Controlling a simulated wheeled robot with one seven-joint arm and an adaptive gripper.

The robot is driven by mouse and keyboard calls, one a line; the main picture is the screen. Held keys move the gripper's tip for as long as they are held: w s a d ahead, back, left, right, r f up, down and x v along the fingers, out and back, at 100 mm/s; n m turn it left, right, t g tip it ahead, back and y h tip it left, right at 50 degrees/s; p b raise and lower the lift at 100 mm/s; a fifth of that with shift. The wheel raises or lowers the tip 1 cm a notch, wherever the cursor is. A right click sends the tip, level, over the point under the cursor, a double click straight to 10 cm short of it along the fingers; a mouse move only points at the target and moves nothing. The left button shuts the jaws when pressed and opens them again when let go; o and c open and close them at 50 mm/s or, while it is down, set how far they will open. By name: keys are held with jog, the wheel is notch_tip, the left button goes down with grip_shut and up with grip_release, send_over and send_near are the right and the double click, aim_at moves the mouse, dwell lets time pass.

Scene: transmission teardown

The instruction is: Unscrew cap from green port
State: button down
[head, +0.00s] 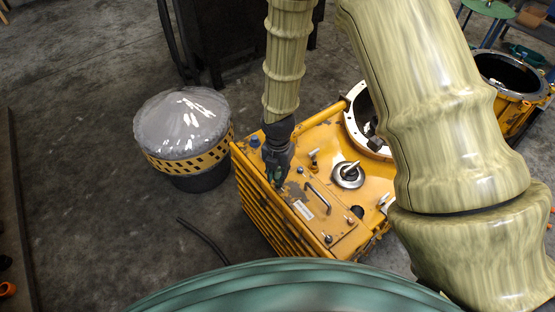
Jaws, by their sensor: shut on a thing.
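The yellow transmission housing (330,130) stands in the middle of the head view, with ports and fittings on its top. My dark gripper (276,181) points down at the left part of the housing top. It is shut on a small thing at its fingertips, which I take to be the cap. A bit of green shows between the fingers, at the green port. The fingers hide most of the cap and port, so I cannot tell whether the cap is still seated. A blue cap (254,141) sits on the housing just left of my gripper.
A metal handle (318,196) and a round silver fitting (348,174) stand on the housing right of my gripper. A drum with a grey plastic cover (182,122) stands at left. A dark hose (204,240) lies on the floor. Another yellow housing (510,98) is at right.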

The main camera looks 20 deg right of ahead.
jog(key=s+a+r+p, duration=0.2)
jog(key=s+r+p, duration=0.2)
jog(key=s, duration=0.2)
jog(key=shift+s+r, duration=0.35)
jog(key=shift+r, duration=0.05)
dwell(0.5)
dwell(0.3)
